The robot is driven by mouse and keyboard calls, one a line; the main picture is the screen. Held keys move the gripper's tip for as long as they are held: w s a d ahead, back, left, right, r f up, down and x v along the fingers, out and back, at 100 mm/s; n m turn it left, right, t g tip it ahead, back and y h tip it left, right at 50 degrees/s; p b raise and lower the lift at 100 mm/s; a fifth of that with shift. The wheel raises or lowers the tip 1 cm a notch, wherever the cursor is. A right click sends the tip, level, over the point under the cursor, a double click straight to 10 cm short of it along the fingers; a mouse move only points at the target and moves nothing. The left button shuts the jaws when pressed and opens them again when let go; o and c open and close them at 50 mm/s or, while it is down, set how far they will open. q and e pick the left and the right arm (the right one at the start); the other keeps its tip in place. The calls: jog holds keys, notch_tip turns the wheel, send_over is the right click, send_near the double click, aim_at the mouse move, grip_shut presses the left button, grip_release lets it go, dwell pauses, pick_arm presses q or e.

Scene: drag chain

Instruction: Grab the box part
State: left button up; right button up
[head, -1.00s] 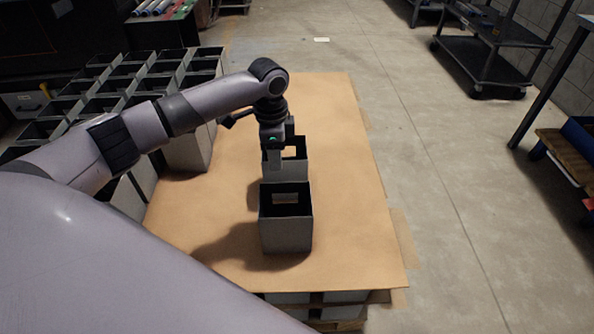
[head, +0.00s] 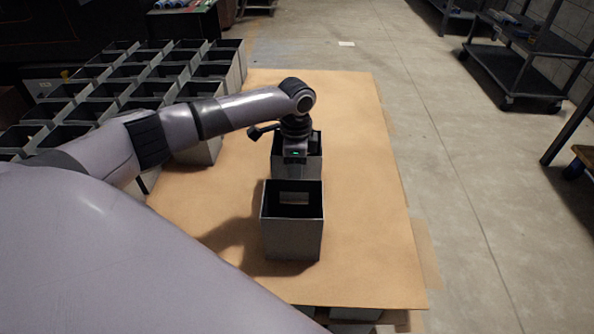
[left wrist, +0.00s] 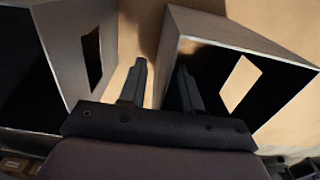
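Two grey open-topped box parts with cutouts in their walls stand upright on the brown board, a near box (head: 291,238) and a far box (head: 313,163). My left gripper (head: 295,161) points down at the near side of the far box and hides part of it. In the left wrist view the gripper's two fingers (left wrist: 161,70) are apart. One finger is in front of the dark inside of the right-hand box (left wrist: 240,75), the other in the gap beside the left-hand box (left wrist: 75,50). The box's wall edge lies between them; contact cannot be told. My right gripper is not in view.
Rows of similar grey boxes (head: 130,75) stand at the left, beside and under my left arm. The board (head: 370,220) is clear at the right. A dark cart (head: 515,75) stands on the floor at the back right.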

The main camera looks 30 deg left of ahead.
pick_arm(q)
grip_shut()
dwell(1.4)
